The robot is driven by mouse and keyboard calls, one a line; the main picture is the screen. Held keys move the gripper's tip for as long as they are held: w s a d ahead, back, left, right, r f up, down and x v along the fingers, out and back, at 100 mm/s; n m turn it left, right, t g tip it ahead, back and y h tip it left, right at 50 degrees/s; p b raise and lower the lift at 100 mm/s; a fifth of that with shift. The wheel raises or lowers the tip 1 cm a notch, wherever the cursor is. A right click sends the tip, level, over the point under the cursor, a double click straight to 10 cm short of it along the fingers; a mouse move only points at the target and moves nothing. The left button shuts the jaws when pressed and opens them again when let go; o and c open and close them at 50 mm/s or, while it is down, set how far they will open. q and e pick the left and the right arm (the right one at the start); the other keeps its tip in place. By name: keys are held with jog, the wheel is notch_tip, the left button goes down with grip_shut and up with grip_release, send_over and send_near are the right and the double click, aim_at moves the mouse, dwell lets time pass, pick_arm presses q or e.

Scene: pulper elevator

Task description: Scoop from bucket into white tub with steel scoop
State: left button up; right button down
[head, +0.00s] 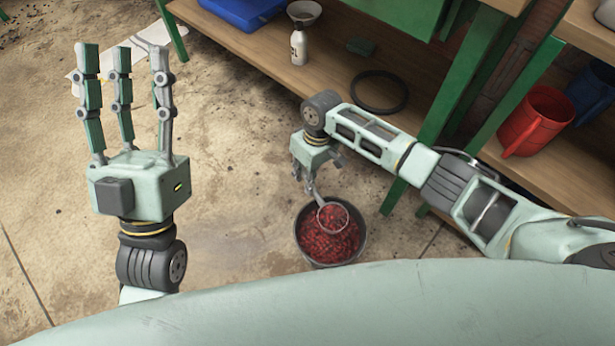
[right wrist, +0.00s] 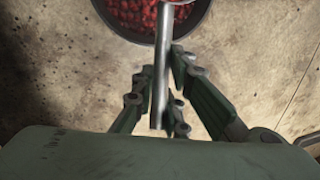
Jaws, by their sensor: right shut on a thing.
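The bucket (head: 308,252) stands on the floor, filled with red pieces; part of it shows in the right wrist view (right wrist: 128,32). The steel scoop (head: 318,200) has its round bowl over the bucket, at the red contents; whether it touches them I cannot tell. My right gripper (head: 309,180) is shut on the scoop's handle, just beyond the bucket's far rim. In the right wrist view the handle (right wrist: 163,70) runs between its fingers. My left gripper (head: 122,50) is open and empty, raised at the left with its fingers spread. I see no white tub in either view.
A wooden shelf (head: 270,75) at the back holds a blue bin (head: 243,12), a bottle with a funnel (head: 299,45) and a black ring (head: 379,91). Green legs (head: 408,165) rise near my right arm. The floor at left is mostly clear.

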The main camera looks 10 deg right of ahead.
jog(key=shift+r+p, duration=0.65)
jog(key=shift+r, duration=0.05)
pick_arm(q)
jog(key=w+f+g+y+p, duration=0.1)
jog(key=w+f+g, duration=0.25)
jog(key=f, duration=0.25)
jog(key=w+f+g+y+p, duration=0.1)
jog(key=w+f+g+y, duration=0.1)
jog(key=w+f+g, duration=0.3)
pick_arm(e)
jog(key=shift+r, duration=0.7)
jog(key=shift+p+v, duration=1)
jog(key=shift+v, duration=0.05)
pick_arm(q)
jog(key=s+a+f+g+y, duration=0.1)
jog(key=s+f+g, duration=0.1)
jog(key=f, duration=0.4)
jog(key=s+a+f+g+y, duration=0.1)
jog(key=s+f+g, duration=0.2)
jog(key=f, duration=0.4)
jog(key=shift+s+a+f+n+g, duration=0.2)
jog(key=shift+s+a+n+g, duration=0.1)
jog(key=shift+g, duration=0.25)
pick_arm(e)
jog(key=shift+s+a, duration=0.15)
jog(key=shift+r, duration=0.1)
